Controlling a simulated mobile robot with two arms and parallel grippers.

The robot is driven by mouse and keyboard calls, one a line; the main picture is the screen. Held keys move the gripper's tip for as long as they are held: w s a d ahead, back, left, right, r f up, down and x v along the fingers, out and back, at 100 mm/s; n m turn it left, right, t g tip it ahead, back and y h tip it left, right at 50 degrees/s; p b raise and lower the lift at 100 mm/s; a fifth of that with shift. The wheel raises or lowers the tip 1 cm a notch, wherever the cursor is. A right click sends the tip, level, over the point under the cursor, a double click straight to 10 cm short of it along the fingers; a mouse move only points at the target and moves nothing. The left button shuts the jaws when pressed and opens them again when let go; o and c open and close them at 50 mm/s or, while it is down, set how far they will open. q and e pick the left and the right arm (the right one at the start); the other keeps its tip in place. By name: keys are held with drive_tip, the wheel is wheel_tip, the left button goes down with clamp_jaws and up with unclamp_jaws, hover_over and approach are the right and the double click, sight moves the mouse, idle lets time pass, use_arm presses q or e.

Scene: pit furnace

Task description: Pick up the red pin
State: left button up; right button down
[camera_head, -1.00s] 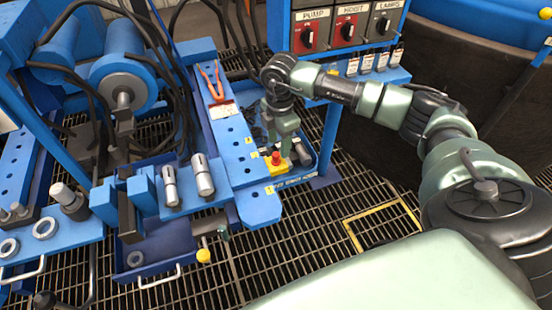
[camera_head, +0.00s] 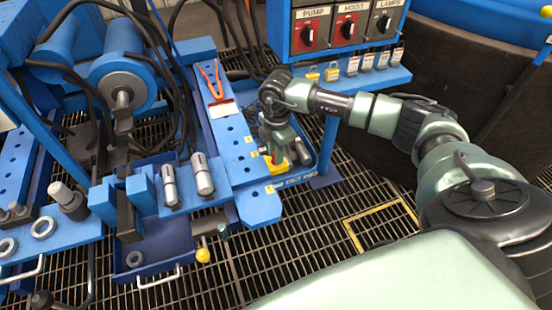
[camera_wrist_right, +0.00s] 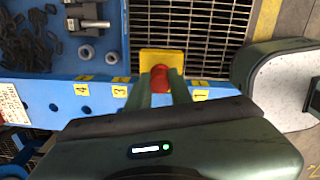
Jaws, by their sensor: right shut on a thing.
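The red pin (camera_head: 273,159) is at the yellow block (camera_head: 278,167) near the front end of the blue beam. In the right wrist view, the red pin (camera_wrist_right: 160,77) stands between the two fingers, in front of the yellow plate (camera_wrist_right: 162,58). My right gripper (camera_head: 274,150) is shut on the pin; its fingers also show in the wrist view (camera_wrist_right: 161,88). The fingers hide part of the pin, and I cannot tell whether its lower end is seated. My left gripper is not in view.
The blue beam (camera_head: 233,144) carries numbered yellow tags and holes. A blue tray (camera_wrist_right: 60,30) with dark loose parts and pale rings lies beside it. Two metal cylinders (camera_head: 203,180) stand to the left. A control panel (camera_head: 345,30) with padlocks hangs behind the arm. Grating floor lies in front.

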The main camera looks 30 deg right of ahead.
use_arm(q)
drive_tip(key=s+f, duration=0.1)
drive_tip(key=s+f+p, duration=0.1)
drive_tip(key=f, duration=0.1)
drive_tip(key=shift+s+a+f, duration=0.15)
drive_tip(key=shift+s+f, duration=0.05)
use_arm(e)
wheel_tip(320, 180, up, 10)
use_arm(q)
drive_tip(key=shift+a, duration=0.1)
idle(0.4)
